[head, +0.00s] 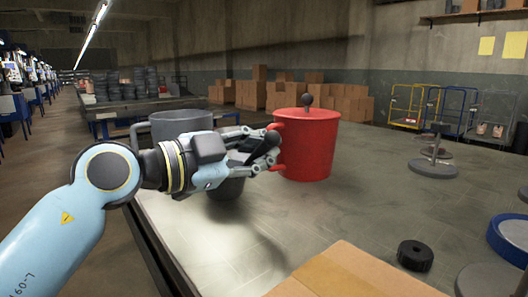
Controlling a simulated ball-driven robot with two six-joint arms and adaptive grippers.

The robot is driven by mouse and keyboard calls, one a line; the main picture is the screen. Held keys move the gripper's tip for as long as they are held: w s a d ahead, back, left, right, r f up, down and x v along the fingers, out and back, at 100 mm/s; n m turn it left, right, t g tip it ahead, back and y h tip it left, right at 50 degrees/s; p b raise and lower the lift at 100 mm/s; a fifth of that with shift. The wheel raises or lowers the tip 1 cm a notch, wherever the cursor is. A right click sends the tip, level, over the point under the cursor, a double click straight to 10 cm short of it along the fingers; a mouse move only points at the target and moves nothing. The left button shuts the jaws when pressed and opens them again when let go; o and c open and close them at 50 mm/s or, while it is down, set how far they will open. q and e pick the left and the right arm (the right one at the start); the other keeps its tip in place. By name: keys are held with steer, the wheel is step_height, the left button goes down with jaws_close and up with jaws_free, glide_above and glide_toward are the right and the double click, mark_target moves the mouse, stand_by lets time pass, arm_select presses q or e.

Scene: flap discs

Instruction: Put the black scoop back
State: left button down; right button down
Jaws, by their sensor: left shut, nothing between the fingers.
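My left gripper (268,152) reaches in from the left over the table. Its fingers are shut with nothing between them, close to the left side of a red pot (312,145) with a dark ball-shaped knob on top. I cannot tell whether the fingers touch the pot's handle. A dark rounded thing (226,189) shows partly below the gripper; its upper part is hidden, and I cannot tell whether it is the black scoop. No other thing in view can be clearly made out as the scoop. My right gripper is not in view.
A grey pot (180,122) stands behind my left gripper. A black ribbed knob (415,255), a cardboard box (345,276), a grey stand (434,160) and a blue-rimmed disc (510,240) are on the right and near side. The table (345,215) is clear in the middle.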

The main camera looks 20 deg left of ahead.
arm_select(q)
steer(key=shift+f, duration=0.5)
steer(key=c, duration=1.4)
jaws_free()
